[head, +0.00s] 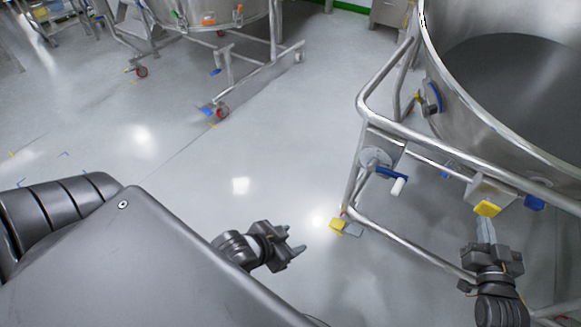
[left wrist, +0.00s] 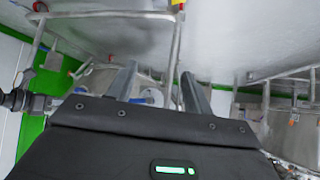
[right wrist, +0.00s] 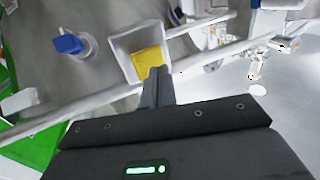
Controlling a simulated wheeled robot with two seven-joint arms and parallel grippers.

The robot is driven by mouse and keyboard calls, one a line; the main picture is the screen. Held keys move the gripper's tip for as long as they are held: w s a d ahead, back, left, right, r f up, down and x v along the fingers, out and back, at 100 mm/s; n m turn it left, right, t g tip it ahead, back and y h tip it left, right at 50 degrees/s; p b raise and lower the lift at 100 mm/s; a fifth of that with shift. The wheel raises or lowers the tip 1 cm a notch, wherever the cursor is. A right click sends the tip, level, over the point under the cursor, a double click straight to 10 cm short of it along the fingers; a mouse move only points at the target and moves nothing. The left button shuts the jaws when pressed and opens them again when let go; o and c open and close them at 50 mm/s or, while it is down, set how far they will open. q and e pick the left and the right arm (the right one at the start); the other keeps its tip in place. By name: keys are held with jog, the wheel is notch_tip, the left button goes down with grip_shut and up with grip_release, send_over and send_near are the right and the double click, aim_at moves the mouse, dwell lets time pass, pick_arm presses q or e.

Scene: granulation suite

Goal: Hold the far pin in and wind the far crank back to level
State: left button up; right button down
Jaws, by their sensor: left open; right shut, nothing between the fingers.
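The far crank has a grey round hub (head: 374,158), a blue arm (head: 386,172) and a white handle (head: 398,187). In the head view its arm points right and slightly down. A yellow pad (head: 487,208) sits on a grey box on the frame rail; I take it for the pin, but cannot be sure. My right gripper (head: 486,228) is shut and empty, its fingertips at the pad's lower edge. The right wrist view shows the tips overlapping the yellow pad (right wrist: 148,62); contact is unclear. My left gripper (head: 296,250) is open and empty, left of the crank and apart from it.
A large steel vessel (head: 480,115) stands in a tubular frame (head: 362,105) at right. A yellow pedal (head: 337,225) is low by the frame's corner. A blue part (head: 534,202) is right of the box. Another wheeled frame (head: 250,80) stands behind. Floor between is clear.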

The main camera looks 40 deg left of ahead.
pick_arm(q)
jog(key=shift+w, duration=0.1)
dwell(0.3)
jog(key=w+d+r+m+t+y, duration=0.1)
jog(key=w+d+m+t, duration=0.3)
jog(key=w+d+m, duration=0.2)
jog(key=w+d+r+m+t+y, duration=0.1)
jog(key=w+d+m+t, duration=0.4)
jog(key=d, duration=0.5)
jog(key=w+r+m, duration=0.1)
jog(key=w+m, duration=0.1)
jog(key=shift+w+d+r, duration=0.2)
jog(key=shift+w+r, duration=0.1)
